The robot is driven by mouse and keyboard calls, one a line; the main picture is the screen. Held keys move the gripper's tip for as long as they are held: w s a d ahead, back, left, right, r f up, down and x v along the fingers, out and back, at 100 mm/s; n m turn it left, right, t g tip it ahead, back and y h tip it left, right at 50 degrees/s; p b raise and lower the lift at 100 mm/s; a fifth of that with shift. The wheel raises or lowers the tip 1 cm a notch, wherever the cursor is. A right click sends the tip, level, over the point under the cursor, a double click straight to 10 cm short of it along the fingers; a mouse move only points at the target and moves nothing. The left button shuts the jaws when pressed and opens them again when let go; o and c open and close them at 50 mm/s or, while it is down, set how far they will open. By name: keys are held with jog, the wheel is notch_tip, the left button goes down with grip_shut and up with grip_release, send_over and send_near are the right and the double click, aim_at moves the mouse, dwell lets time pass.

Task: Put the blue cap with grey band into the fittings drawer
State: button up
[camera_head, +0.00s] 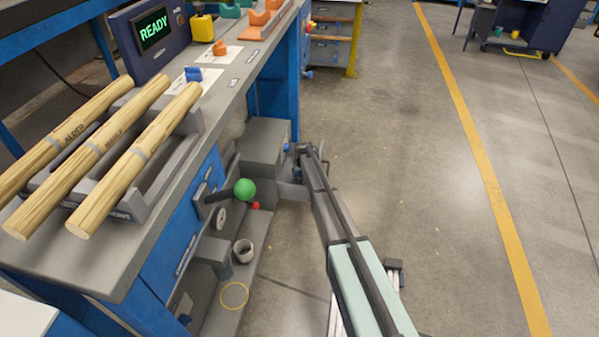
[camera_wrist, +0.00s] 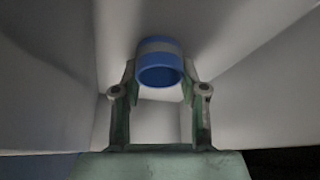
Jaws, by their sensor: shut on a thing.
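The blue cap with a grey band (camera_wrist: 160,68) sits between the fingertips of my gripper (camera_wrist: 160,85) in the wrist view. My gripper is shut on it. Pale grey walls surround the cap and fingers there, like the inside of a box or drawer; I cannot tell whether the cap touches them. In the head view my arm reaches down to the bench's far end, beside a grey box-shaped unit (camera_head: 262,142). A small blue spot (camera_head: 287,147) shows at the arm's end, possibly the cap. The fingers are mostly hidden there, and I cannot identify the fittings drawer for certain.
The workbench (camera_head: 225,85) holds a rack with three wooden handles (camera_head: 110,140), a READY display (camera_head: 152,27) and small fittings on cards. A green ball knob (camera_head: 244,189) and a grey cup (camera_head: 243,250) are below its edge.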

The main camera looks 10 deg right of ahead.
jog(key=o, duration=0.8)
jog(key=shift+c, duration=0.2)
jog(key=shift+r, duration=0.15)
